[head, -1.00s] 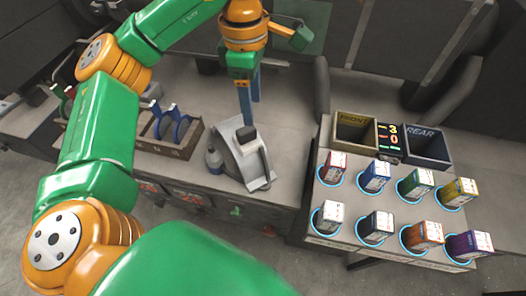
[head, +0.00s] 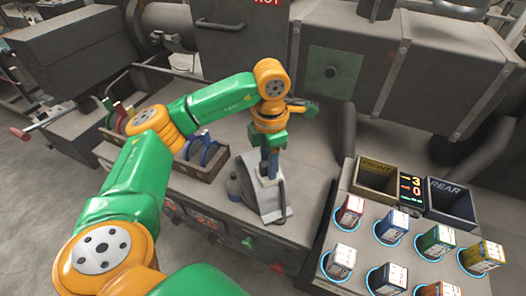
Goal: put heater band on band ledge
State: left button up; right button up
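Curved, open-ring bands stand in a brown wooden rack (head: 217,173) left of centre: a blue one (head: 207,150) at its right end, and a red one (head: 116,122) and a green one (head: 127,109) at its left. Which is the heater band I cannot tell. My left gripper (head: 271,174) points down with blue fingers, overlapping the top of a grey slanted stand (head: 267,198). It is right of the blue band and apart from it. No band shows in it; the finger gap is not clear. I cannot make out a band ledge for certain. My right gripper is out of view.
At right, a table holds several coloured boxes on blue-ringed spots, such as a red one (head: 350,211), plus a FRONT bin (head: 377,181), a REAR bin (head: 449,200) and a display (head: 410,187). Large grey machine housings (head: 345,50) stand behind.

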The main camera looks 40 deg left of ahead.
pick_arm(q)
grip_shut()
dwell(1.1)
